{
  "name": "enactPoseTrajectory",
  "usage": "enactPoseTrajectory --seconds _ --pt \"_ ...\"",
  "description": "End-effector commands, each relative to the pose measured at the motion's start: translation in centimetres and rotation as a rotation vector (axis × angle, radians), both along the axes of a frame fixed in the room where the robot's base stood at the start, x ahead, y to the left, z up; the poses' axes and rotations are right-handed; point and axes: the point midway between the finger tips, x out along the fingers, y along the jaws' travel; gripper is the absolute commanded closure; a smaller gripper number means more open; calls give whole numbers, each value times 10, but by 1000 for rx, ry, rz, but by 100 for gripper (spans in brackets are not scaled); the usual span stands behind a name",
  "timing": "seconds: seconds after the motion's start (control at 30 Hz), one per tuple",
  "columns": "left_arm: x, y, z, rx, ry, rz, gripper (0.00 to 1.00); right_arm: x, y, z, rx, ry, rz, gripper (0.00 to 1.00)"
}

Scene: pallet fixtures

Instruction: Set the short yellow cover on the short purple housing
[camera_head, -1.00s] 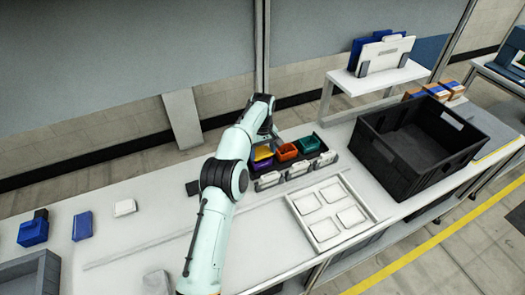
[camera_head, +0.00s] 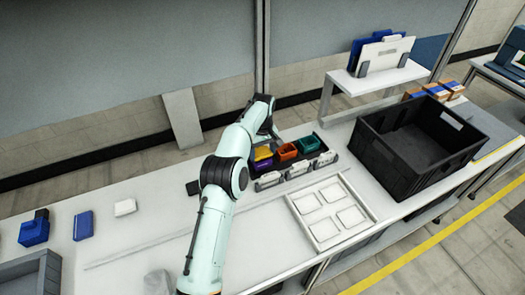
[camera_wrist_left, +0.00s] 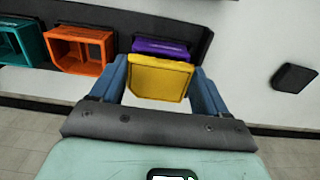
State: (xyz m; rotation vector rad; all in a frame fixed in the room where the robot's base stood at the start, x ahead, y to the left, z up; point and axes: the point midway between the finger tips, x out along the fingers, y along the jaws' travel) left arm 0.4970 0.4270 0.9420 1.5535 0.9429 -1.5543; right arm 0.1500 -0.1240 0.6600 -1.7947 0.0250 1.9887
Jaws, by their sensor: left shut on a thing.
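The yellow cover (camera_wrist_left: 160,78) is held between the two blue fingers of my left gripper (camera_wrist_left: 162,72) in the left wrist view. The purple housing (camera_wrist_left: 161,47) shows just beyond the cover, partly hidden by it. The cover overlaps the housing in that view; whether they touch, I cannot tell. In the head view the yellow cover (camera_head: 262,153) is at the left end of a dark holder, with the purple housing (camera_head: 263,165) right by it. My left gripper (camera_head: 267,142) is there, partly hidden by my own arm. My right gripper is not in view.
An orange housing (camera_wrist_left: 80,50) and a teal one (camera_wrist_left: 22,44) stand beside the purple one in the dark holder (camera_head: 322,141). A small black block (camera_wrist_left: 294,77) lies apart on the table. A white tray (camera_head: 297,212) and a large black crate (camera_head: 400,170) stand to the right.

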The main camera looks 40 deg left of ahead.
Motion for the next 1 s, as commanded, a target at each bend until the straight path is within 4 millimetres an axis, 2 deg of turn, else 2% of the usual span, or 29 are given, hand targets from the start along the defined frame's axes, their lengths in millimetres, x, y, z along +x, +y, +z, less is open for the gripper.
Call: enactPoseTrajectory --seconds 1.0 --pt "0 0 -5 0 0 0 53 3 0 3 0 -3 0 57"
